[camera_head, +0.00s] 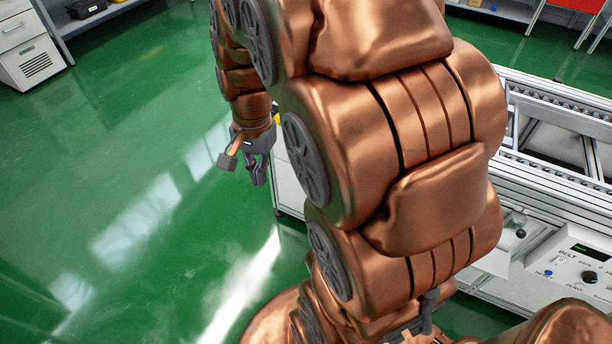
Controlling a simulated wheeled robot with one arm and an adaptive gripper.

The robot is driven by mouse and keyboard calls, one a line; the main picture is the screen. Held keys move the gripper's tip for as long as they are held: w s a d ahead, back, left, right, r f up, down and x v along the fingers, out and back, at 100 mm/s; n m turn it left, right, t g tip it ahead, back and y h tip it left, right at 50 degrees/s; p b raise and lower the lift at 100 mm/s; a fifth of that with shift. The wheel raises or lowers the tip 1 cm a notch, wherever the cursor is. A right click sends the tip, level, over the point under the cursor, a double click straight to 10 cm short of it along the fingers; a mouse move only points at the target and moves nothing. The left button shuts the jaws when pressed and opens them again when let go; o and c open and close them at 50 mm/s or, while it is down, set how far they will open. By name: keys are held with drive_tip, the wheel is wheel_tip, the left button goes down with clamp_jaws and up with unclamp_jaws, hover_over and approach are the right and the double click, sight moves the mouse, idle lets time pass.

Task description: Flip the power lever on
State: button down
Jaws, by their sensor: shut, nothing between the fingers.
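A small lever with a dark ball knob (521,233) stands on the conveyor's near side at the right. It may be the power lever; no label on it is readable, and I cannot tell its position. My gripper (258,178) hangs over the green floor, left of my large copper arm links. It points down, is small in view, and is shut and empty. It is far from the lever, with my arm between them in the picture.
A control panel (570,262) marked BELT, with a black knob (590,277) and a blue button (547,273), is at the lower right. The conveyor (560,200) runs along the right. A white cabinet (30,60) stands at the upper left. The green floor at left is clear.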

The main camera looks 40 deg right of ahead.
drive_tip(key=w+d+f+m+t+b, duration=0.1)
drive_tip(key=w+d+f+m+b, duration=0.2)
drive_tip(key=d+f+m, duration=0.3)
drive_tip(key=w+d+f+m+b, duration=0.3)
drive_tip(key=d+f+m, duration=0.4)
drive_tip(key=d, duration=0.7)
drive_tip(key=w+d+f+m+t+b, duration=0.1)
drive_tip(key=w+d+f+m+b, duration=0.3)
drive_tip(key=d+f+m, duration=0.3)
drive_tip(key=d+f, duration=0.3)
drive_tip(key=d, duration=0.1)
drive_tip(key=shift+w+f+t, duration=0.15)
drive_tip(key=shift+w+t, duration=0.15)
drive_tip(key=shift+w, duration=0.05)
drive_tip(key=w+a+f+b, duration=0.1)
drive_tip(key=w+f, duration=0.3)
drive_tip(key=f, duration=0.8)
drive_tip(key=shift+w+a, duration=0.25)
drive_tip(key=shift+w, duration=0.15)
